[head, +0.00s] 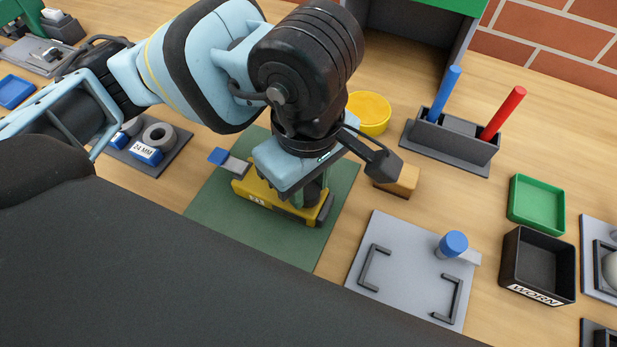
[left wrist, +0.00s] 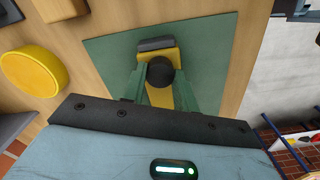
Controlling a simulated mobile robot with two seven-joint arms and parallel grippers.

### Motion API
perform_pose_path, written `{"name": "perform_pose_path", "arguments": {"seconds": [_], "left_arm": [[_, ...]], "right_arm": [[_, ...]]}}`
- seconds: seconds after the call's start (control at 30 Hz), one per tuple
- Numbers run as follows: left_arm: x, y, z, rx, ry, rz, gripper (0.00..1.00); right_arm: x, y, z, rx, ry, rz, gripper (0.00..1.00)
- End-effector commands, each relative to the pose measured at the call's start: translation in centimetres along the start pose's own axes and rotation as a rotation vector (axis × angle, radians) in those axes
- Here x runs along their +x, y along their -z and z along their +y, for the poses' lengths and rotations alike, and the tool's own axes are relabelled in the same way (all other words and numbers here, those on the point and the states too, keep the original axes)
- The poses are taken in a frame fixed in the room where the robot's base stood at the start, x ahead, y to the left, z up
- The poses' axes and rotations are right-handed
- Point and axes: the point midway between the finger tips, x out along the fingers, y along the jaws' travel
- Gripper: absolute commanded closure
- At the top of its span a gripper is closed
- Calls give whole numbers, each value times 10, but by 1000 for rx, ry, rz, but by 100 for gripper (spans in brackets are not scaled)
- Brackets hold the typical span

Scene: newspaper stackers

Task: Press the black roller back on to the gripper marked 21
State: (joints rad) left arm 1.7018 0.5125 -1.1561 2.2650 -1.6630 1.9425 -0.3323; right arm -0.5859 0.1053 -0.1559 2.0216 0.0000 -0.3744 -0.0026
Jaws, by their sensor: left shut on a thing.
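The yellow gripper unit (head: 262,194) lies on the green mat (head: 335,240); its label is too small to read surely. A grey tab with a blue end (head: 218,156) sticks out at its left. My left gripper (head: 313,196) points down at the unit's right part, and its arm hides much of it. In the left wrist view, its green fingers (left wrist: 160,84) are shut on the black roller (left wrist: 160,71), which is seen end-on over the yellow body (left wrist: 160,96). I cannot tell whether the roller is seated. My right gripper is not in view.
A grey plate (head: 405,270) with brackets and a blue knob (head: 453,243) lies at right, beside the black WORN bin (head: 538,262) and green tray (head: 537,204). A pen holder (head: 448,141) stands behind.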

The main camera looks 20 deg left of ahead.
Motion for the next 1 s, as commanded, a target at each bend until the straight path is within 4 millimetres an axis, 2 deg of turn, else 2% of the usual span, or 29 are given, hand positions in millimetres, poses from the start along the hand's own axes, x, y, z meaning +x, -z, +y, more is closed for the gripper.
{"name": "perform_pose_path", "arguments": {"seconds": [0.37,0.4,0.57,0.6,0.77,0.93,1.0], "left_arm": [[0,0,0,0,0,0,92],[0,0,0,0,0,0,69],[0,0,0,0,0,0,48],[0,0,0,0,0,0,45],[0,0,0,0,0,0,45],[0,0,0,0,0,0,26],[0,0,0,0,0,0,24]], "right_arm": [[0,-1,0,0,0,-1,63],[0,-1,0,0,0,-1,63],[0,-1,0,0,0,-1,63],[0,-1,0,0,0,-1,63],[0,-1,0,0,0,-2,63],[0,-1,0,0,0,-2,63],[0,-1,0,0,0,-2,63]]}}
